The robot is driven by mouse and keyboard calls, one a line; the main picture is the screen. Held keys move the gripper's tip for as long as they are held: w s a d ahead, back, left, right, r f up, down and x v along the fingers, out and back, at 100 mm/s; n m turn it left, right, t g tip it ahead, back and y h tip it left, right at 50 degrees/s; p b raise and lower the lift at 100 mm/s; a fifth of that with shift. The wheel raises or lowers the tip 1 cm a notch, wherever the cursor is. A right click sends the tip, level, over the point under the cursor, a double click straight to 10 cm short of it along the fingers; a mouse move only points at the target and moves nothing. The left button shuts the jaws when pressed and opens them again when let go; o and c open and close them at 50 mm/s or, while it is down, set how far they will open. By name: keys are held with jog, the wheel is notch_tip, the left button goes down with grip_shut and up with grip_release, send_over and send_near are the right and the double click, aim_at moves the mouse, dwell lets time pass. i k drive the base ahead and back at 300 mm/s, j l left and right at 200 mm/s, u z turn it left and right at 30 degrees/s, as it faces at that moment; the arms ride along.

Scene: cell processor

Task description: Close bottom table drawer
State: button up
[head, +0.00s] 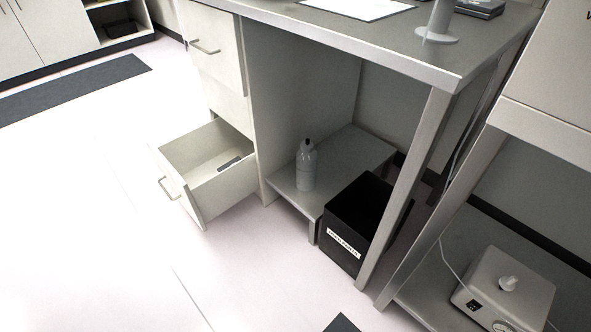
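The bottom table drawer (231,190) is pulled well out toward the left from the cabinet under the table (345,40). Its front panel (180,190) has a bar handle (168,188). A small dark-edged item (230,163) lies inside the drawer near its back. The upper drawer (215,50), with its own handle (205,47), is shut. My gripper is not in view.
A white bottle (306,168) stands on a low shelf (345,152). A black labelled bin (345,252) sits beside the table leg (405,185). A white device (500,290) is on the right shelf. The floor left of the drawer is clear.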

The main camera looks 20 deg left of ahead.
aim_at(188, 164)
jog(key=u, duration=1.55)
jog(key=i+l, duration=0.1)
jog(key=i, duration=0.9)
jog(key=i+u, duration=0.1)
jog(key=i, duration=0.85)
